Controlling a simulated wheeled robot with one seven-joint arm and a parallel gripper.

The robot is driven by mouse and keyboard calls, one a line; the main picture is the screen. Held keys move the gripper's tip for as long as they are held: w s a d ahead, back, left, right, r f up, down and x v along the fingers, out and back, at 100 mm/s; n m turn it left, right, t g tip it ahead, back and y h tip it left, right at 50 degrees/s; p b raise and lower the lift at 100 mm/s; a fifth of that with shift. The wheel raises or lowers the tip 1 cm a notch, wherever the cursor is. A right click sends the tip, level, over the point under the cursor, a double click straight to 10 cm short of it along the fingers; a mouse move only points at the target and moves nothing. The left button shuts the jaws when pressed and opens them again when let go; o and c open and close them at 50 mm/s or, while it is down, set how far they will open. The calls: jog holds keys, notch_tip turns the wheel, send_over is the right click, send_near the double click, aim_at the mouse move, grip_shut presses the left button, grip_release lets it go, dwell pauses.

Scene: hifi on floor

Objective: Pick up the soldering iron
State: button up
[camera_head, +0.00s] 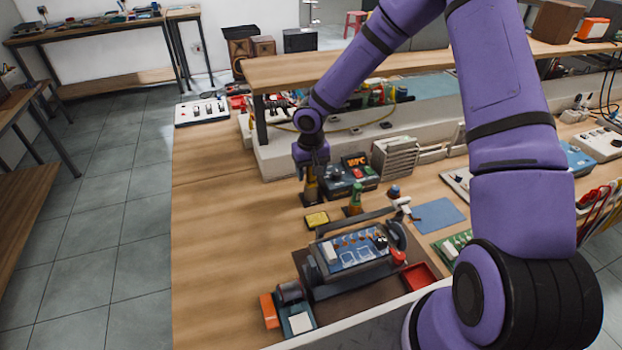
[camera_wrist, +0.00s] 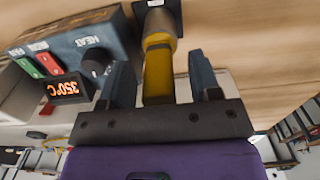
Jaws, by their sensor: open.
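A yellow handle, which looks like the soldering iron (camera_wrist: 158,72), stands in a dark holder (camera_wrist: 158,18) in the wrist view. In the head view, the iron (camera_head: 311,190) shows small below my gripper, partly hidden by it. My gripper (camera_head: 311,168) points down over it. In the wrist view, my gripper's two fingers (camera_wrist: 160,80) are apart, one on each side of the yellow handle, with a gap on both sides. Whether either finger touches it elsewhere is hidden.
A blue station (camera_wrist: 75,58) with a 350°C display and knob stands close left of the fingers; it also shows in the head view (camera_head: 340,184). Bare wood lies left.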

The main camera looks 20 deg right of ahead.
jog(key=c, duration=0.9)
notch_tip(320, 180, up, 10)
dwell(0.3)
